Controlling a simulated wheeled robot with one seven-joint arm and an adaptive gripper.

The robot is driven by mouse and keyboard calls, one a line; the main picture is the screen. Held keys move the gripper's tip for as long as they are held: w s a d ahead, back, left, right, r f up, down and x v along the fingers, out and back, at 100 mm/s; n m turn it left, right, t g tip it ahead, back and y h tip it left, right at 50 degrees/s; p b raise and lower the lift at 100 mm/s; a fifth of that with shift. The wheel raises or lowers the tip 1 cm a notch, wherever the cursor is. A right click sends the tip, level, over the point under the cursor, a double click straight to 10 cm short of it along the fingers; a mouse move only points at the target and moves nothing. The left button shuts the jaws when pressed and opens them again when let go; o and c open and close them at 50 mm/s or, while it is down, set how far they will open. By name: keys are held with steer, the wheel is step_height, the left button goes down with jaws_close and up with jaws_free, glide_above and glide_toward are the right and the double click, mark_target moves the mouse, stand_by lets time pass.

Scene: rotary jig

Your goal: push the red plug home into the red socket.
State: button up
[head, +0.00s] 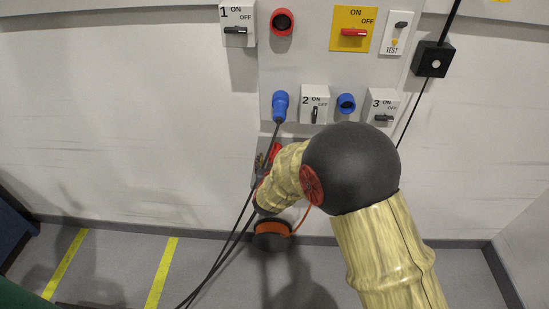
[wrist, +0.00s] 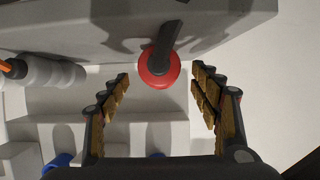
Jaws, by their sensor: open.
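The red socket (head: 282,22) is at the top of the wall panel, with its dark round opening showing and nothing in it. The red plug (head: 275,152) is low on the panel in the head view, partly hidden by my arm. In the wrist view the red plug (wrist: 158,72) shows as a red round body with a dark piece running up from it. My gripper (wrist: 160,88) is open, with one finger on each side of the plug and a gap to each. In the head view my gripper (head: 262,160) is small and mostly hidden beside the plug.
A blue plug (head: 280,106) with a hanging cable sits above my gripper. Switch boxes 1 (head: 237,22), 2 (head: 314,104) and 3 (head: 382,106), a blue socket (head: 346,103) and a yellow switch plate (head: 352,28) stick out nearby. The wall to the left is bare.

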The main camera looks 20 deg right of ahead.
mark_target(277, 146)
steer(key=b+x, duration=0.1)
steer(key=x, duration=0.3)
steer(key=shift+w, duration=0.2)
steer(key=shift+r, duration=0.1)
steer(key=shift+c, duration=0.5)
steer(key=c, duration=1.3)
steer(key=shift+r, duration=0.15)
